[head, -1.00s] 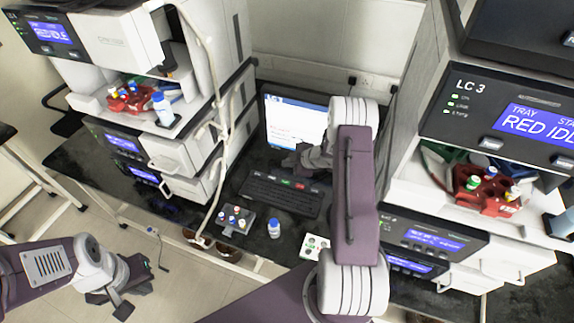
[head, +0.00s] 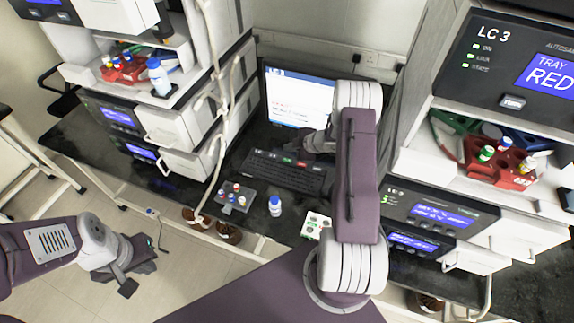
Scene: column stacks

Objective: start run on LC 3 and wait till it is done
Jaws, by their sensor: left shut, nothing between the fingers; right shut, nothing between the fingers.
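The LC 3 stack (head: 485,50) stands at the right. Its blue display (head: 548,78) reads "TRAY RED", and the rest is cut off by the picture edge. A red tray (head: 478,172) with several vials sits in its open bay. The monitor (head: 297,100) at the back is lit, its text too small to read. The keyboard (head: 262,172) with a few coloured keys lies before it. My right gripper (head: 318,143) is shut and empty above the keyboard's right end, partly hidden by my forearm. My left gripper (head: 128,272) is shut and empty over the floor, front left.
Another stack (head: 190,120) at the left holds a red tray (head: 128,75) and a bottle (head: 159,78). A small vial rack (head: 236,198), a bottle (head: 275,206) and a white card (head: 316,225) lie at the bench's front. Bare bench shows between them.

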